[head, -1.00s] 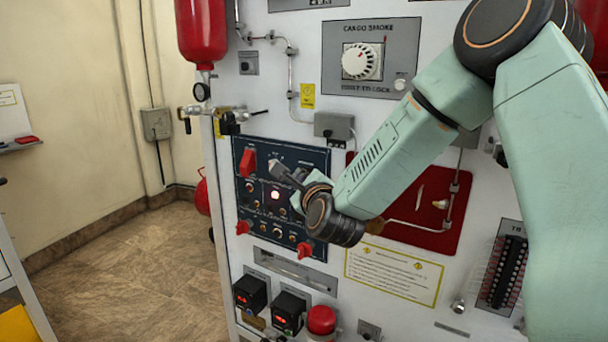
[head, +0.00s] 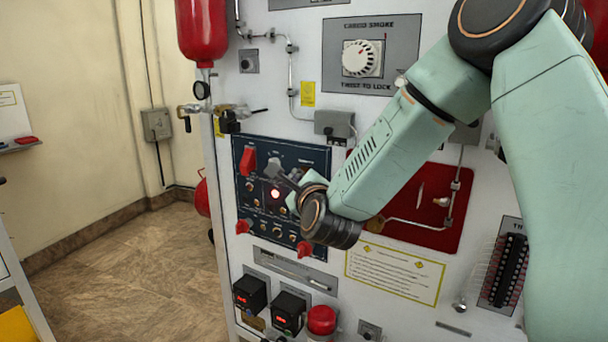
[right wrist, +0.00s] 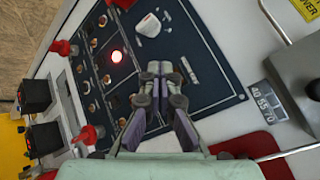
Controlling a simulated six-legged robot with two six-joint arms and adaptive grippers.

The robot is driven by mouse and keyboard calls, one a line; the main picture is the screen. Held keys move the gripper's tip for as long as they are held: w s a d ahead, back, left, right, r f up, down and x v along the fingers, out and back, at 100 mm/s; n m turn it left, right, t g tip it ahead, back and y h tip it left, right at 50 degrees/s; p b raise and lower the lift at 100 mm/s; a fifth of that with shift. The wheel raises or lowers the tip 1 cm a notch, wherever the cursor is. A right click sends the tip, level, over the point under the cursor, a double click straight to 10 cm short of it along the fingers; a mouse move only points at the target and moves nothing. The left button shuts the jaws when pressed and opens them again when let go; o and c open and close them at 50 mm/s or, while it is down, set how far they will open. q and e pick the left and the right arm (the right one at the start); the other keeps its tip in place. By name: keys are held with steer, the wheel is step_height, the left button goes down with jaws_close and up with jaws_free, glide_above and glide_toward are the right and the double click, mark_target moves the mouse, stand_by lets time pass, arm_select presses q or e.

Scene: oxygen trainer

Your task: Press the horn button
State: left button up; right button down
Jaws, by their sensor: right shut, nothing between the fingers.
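The blue control panel (head: 243,179) carries small switches, knobs, a grey handle knob and a lit red light (head: 275,193). In the right wrist view, the light (right wrist: 116,57) glows red. Labels are too small to read, so I cannot tell which control is the horn button. My right gripper (head: 286,181) is just in front of the panel, right of and slightly above the light. In the right wrist view its fingers (right wrist: 160,70) are shut and empty, over the panel near the light. I cannot tell whether they touch the panel. My left gripper is not in view.
Below are black boxes (head: 250,293) and a red domed part (head: 321,319). Floor at left is open.

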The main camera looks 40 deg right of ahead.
steer(key=shift+s+a+b, duration=0.3)
steer(key=shift+a+b, duration=0.05)
steer(key=shift+a, duration=0.4)
steer(key=shift+s+a+b, duration=0.3)
steer(key=shift+s+a, duration=0.05)
steer(key=shift+a, duration=0.4)
steer(key=shift+s+a+b, duration=0.3)
steer(key=shift+a+b, duration=0.05)
steer(key=shift+a, duration=0.4)
